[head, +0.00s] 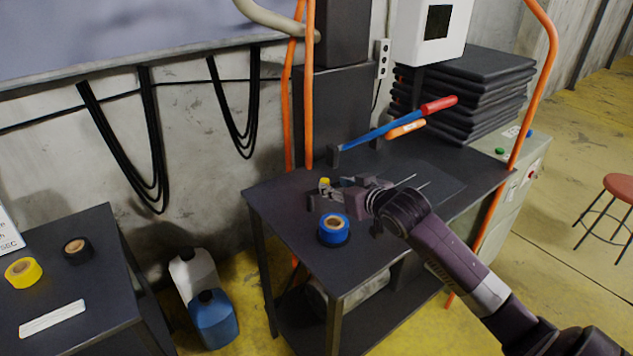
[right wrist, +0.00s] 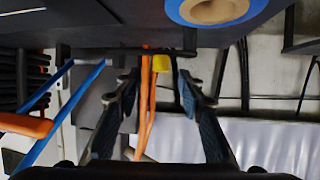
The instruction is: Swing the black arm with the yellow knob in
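The yellow knob (head: 324,182) shows just beyond my right gripper (head: 320,194) in the head view, above the dark worktable (head: 425,190). In the right wrist view, which looks upside down, the yellow knob (right wrist: 160,63) stands between the two spread fingers of my right gripper (right wrist: 160,82), near their tips. The fingers are open and no contact with the knob shows. A dark bar (right wrist: 140,51) runs across beside the knob; it may be the black arm, but I cannot tell its full shape. My left gripper is not in view.
A blue tape roll (head: 333,228) lies on the worktable close to my right gripper. A blue bar with a red grip (head: 390,125) and an orange-handled tool (head: 405,128) are behind it. Orange tubes (head: 309,90) rise at the back. Dark folded stacks (head: 470,90) sit back right.

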